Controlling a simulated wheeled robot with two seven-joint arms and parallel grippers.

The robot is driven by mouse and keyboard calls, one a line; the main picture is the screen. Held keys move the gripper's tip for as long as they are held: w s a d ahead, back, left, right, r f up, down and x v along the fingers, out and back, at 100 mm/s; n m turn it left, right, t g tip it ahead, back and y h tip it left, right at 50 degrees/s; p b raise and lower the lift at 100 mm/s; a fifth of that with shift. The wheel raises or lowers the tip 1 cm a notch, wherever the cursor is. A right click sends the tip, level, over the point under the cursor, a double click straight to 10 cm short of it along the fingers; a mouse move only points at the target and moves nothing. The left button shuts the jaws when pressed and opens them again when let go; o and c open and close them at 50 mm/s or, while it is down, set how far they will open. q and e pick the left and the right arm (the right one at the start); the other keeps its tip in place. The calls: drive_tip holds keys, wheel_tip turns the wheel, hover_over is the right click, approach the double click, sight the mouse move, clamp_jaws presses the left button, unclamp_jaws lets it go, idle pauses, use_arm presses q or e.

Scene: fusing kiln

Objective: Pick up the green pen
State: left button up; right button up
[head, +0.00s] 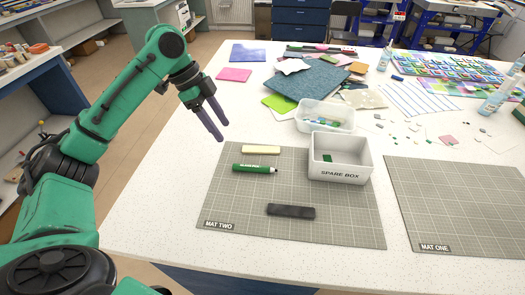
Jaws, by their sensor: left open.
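The green pen (254,169) lies flat on the grey gridded mat labelled MAT TWO (225,207). It points roughly left to right, with a pale strip (261,150) just behind it and a dark bar (291,211) in front. My left gripper (218,130) is open and empty, with two dark fingers. It hangs above the table, behind and to the left of the pen, and does not touch it. My right gripper does not show.
A white box labelled SPARE BOX (339,173) stands on the mat right of the pen. A clear tub (326,117) with glass pieces stands behind it. Coloured sheets (308,92) lie further back. A second mat, MAT ONE (460,205), lies to the right. The table's left strip is bare.

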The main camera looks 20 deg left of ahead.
use_arm(q)
drive_tip(key=p, duration=0.1)
approach(244, 166)
drive_tip(key=shift+s+d+f, duration=0.15)
drive_tip(key=shift+s+f, duration=0.05)
drive_tip(key=shift+f, duration=0.25)
drive_tip(key=shift+s+d+f, duration=0.15)
drive_tip(key=shift+f, duration=0.35)
drive_tip(key=x, duration=0.2)
drive_tip(key=p+x, duration=0.1)
drive_tip(key=x, duration=0.1)
drive_tip(key=w+x, duration=0.1)
drive_tip(key=x, duration=0.1)
drive_tip(key=shift+f+p, duration=0.15)
drive_tip(key=shift+p, duration=0.2)
drive_tip(key=shift+f, duration=0.1)
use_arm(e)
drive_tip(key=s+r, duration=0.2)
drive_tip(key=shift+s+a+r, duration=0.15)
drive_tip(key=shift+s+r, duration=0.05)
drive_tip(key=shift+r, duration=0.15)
use_arm(q)
clamp_jaws()
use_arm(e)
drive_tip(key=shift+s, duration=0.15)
